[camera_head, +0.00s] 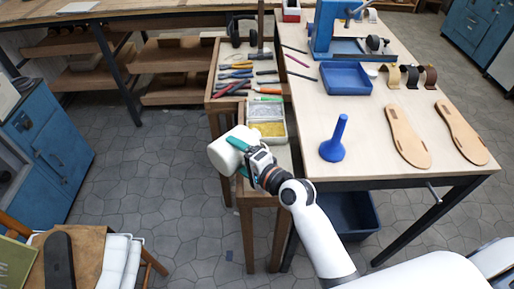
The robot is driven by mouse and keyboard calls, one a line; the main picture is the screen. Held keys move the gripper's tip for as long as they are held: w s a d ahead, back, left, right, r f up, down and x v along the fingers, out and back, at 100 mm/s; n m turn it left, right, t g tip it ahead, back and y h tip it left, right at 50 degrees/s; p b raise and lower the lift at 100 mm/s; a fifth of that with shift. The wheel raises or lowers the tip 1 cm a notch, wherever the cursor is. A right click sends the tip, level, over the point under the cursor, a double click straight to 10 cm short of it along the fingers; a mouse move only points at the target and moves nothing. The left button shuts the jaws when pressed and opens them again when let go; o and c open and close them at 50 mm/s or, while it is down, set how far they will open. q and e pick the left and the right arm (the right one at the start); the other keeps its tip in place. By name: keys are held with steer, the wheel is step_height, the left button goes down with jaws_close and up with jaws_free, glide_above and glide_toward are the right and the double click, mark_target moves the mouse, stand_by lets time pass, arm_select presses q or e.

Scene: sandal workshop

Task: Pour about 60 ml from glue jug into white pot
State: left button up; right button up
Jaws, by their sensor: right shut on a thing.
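My right gripper (257,165) reaches in from the lower right and is shut on a white rounded vessel, which looks like the glue jug (229,149). The jug is tilted, at the front end of the narrow wooden bench, left of the worktable. Its mouth and contents do not show. A teal part shows at the fingers. No stream of glue is visible. My left gripper is out of view.
The worktable (385,172) holds a blue funnel-like piece (335,140), a blue bin (345,78), two tan soles (407,137) and a blue press (330,35). A tool tray (216,85) and a metal tin (266,112) lie behind the jug. Open floor (150,170) is left.

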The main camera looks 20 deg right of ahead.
steer(key=shift+w+d+m+p, duration=0.1)
steer(key=shift+d+m+p, duration=0.1)
steer(key=shift+m+p, duration=0.35)
stand_by(0.6)
steer(key=shift+r+m+p, duration=0.4)
steer(key=shift+m+p, duration=0.05)
steer(key=shift+p, duration=0.05)
stand_by(2.0)
steer(key=n+b, duration=0.1)
steer(key=f+n+b, duration=0.1)
steer(key=b, duration=0.1)
steer(key=f+b, duration=0.1)
steer(key=shift+s+a+n, duration=0.25)
steer(key=shift+a+n, duration=0.1)
steer(key=shift+n, duration=0.05)
steer(key=shift+r, duration=0.3)
steer(key=shift+f+n+h+b, duration=0.3)
steer(key=shift+f+n+b, duration=0.25)
steer(key=shift+b, duration=0.4)
steer(key=shift+r+n+b, duration=0.2)
steer(key=shift+n+b, duration=0.25)
steer(key=shift+r+t, duration=0.15)
steer(key=shift+t, duration=0.15)
